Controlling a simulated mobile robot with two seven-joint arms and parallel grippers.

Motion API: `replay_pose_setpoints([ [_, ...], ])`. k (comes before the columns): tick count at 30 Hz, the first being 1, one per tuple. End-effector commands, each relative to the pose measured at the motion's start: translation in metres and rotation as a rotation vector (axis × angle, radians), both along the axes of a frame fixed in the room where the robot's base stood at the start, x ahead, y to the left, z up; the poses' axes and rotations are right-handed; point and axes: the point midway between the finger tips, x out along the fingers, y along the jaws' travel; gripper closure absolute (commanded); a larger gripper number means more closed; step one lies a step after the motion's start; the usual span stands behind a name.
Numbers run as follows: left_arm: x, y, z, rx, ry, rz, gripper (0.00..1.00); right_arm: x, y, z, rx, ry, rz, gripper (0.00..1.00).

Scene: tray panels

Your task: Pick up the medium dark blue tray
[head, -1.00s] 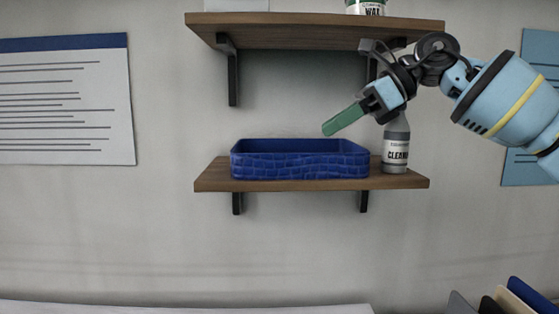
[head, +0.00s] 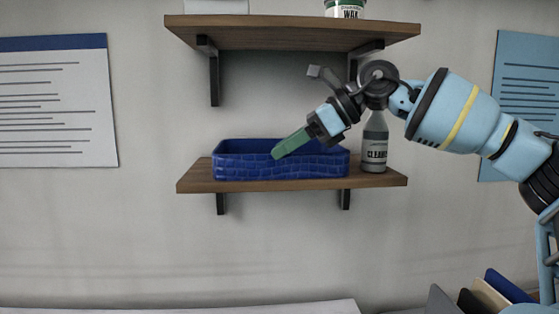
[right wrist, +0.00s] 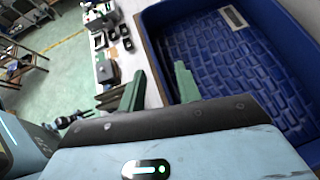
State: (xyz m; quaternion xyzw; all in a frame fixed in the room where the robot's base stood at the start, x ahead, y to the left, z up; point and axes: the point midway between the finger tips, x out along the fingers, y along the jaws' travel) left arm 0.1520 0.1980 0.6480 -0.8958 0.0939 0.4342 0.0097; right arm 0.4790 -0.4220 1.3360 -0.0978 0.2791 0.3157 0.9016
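The dark blue tray (head: 240,167) is rectangular with a brick-like pattern and stands on the lower wooden shelf. It fills the right side of the right wrist view (right wrist: 240,70), with its inside and a small pale label showing. My right gripper (head: 280,152) reaches down from the right to the tray's front rim. In the right wrist view its two green fingers (right wrist: 160,70) are apart with nothing clamped. One finger overlaps the tray's inside and the other lies outside the front wall. Contact with the tray cannot be told. My left gripper is not in view.
A cleaner bottle (head: 374,150) stands on the shelf just right of the tray, behind my arm. The upper shelf (head: 290,35) with a wax can (head: 345,9) hangs above. Some panels (head: 490,295) stand at lower right. The space in front of the shelf's left end is clear.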

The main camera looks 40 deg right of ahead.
Motion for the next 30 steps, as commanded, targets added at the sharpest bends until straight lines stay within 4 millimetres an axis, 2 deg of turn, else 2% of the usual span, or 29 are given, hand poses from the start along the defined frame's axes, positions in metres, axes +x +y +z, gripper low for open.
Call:
replay_pose_setpoints([
  [11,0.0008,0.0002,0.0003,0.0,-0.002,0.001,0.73,0.0055,0.0047,-0.0052,0.001,0.0,0.001,0.68],
  [18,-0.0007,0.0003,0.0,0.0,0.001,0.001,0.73,0.0054,0.0045,-0.0052,0.0,0.0,0.001,0.99],
  [30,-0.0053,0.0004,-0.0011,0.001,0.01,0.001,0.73,0.0054,0.0044,-0.0047,0.0,-0.001,0.001,1.0],
])
